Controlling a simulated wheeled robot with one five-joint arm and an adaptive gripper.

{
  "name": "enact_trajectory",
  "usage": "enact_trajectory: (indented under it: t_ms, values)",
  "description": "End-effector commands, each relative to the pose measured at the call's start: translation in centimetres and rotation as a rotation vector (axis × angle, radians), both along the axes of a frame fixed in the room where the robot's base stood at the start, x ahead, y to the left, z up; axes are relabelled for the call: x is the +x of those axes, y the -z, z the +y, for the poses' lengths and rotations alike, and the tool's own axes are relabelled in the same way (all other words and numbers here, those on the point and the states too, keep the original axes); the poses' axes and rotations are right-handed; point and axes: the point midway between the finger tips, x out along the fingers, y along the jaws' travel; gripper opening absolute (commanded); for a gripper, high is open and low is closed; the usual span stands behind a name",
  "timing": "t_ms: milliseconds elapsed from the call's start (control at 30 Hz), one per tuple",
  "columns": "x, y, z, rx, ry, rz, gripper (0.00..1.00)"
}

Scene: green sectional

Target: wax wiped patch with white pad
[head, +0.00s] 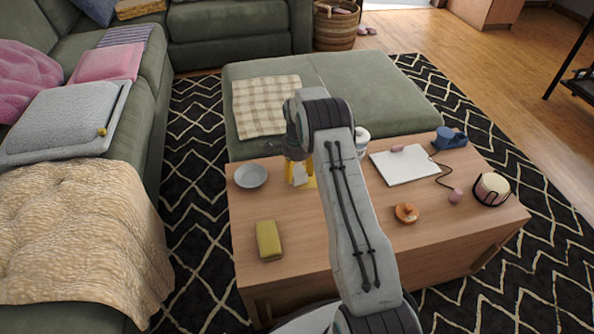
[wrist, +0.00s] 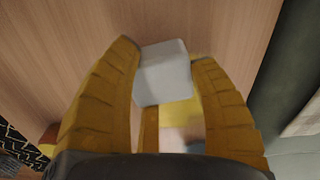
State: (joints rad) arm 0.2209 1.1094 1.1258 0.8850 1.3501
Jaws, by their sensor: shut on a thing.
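My gripper (head: 299,176) has yellow fingers and hangs over the back left part of the wooden coffee table (head: 330,235). It is shut on a small white pad (wrist: 165,75), a pale block between the fingertips in the wrist view. In the head view the pad (head: 299,174) shows partly between the fingers. Whether it touches the tabletop is hard to tell. No wiped patch stands out on the wood. An orange-brown round thing with a lighter top (head: 405,212) sits on the table to the right of my arm.
A grey bowl (head: 251,176) is left of my gripper, with an olive-yellow block (head: 268,240) nearer the front. To the right are a white board (head: 404,166), blue mug (head: 450,139) and a candle in a black holder (head: 491,188). A green ottoman (head: 370,95) stands behind.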

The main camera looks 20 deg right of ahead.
Motion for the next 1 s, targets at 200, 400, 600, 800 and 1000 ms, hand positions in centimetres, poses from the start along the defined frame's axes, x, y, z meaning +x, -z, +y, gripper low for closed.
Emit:
enact_trajectory:
  t_ms: [200,400,600,800,1000]
  values:
    - [0.0,0.0,0.0,0.0,0.0,0.0,0.26]
    - [0.0,0.2,0.0,0.0,0.0,0.0,0.26]
    - [0.0,0.6,0.0,0.0,0.0,0.0,0.26]
    - [0.0,0.9,0.0,0.0,0.0,0.0,0.26]
    - [0.0,1.3,0.0,0.0,0.0,0.0,0.25]
